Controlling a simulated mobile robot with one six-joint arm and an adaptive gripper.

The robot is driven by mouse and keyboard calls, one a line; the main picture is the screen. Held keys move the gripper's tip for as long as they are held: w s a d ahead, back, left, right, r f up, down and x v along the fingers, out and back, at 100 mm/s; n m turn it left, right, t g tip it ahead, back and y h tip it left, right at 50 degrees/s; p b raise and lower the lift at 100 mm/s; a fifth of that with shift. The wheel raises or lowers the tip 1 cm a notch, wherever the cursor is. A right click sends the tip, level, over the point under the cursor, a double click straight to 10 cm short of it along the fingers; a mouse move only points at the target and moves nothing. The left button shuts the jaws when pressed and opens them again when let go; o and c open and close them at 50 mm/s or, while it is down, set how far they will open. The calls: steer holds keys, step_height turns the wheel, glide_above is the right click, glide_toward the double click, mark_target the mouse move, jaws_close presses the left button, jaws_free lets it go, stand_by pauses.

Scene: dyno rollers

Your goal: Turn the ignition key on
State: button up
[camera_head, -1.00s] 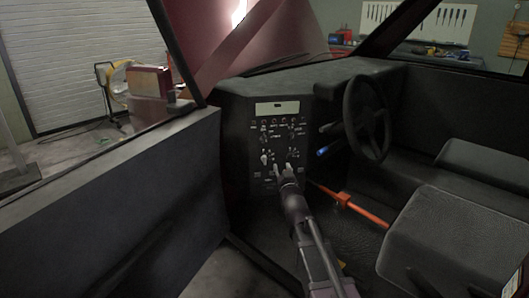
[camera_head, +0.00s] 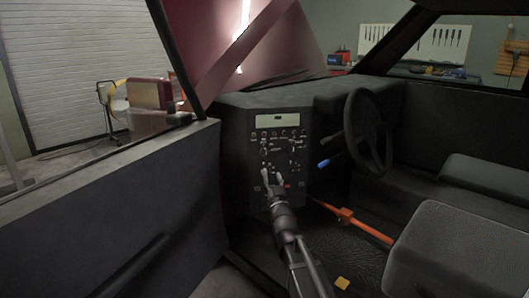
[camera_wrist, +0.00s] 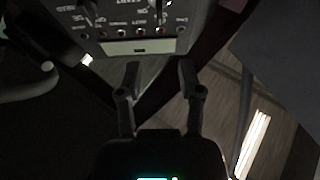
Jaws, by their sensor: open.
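The black control panel (camera_head: 280,140) stands at the middle of the dashboard, with a pale display strip at its top and rows of small switches and knobs. I cannot tell which fitting is the ignition key. My gripper (camera_head: 271,174) is in front of the panel's lower part and hides some of it. In the wrist view the panel (camera_wrist: 135,32) appears upside down along the top edge, with labels and knobs. My gripper (camera_wrist: 157,72) is open there, its two dark fingers apart with nothing between them. The fingertips appear below the panel's edge in that picture.
An orange bar (camera_head: 350,219) crosses the floor below. A seat (camera_head: 455,250) is at the lower right. The dark door (camera_head: 120,215) fills the left.

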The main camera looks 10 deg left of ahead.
mark_target(266, 153)
steer(key=p+x, duration=0.5)
steer(key=x, duration=0.8)
steer(key=shift+w+a, duration=0.1)
steer(key=shift+w, duration=0.1)
steer(key=shift+c, duration=0.2)
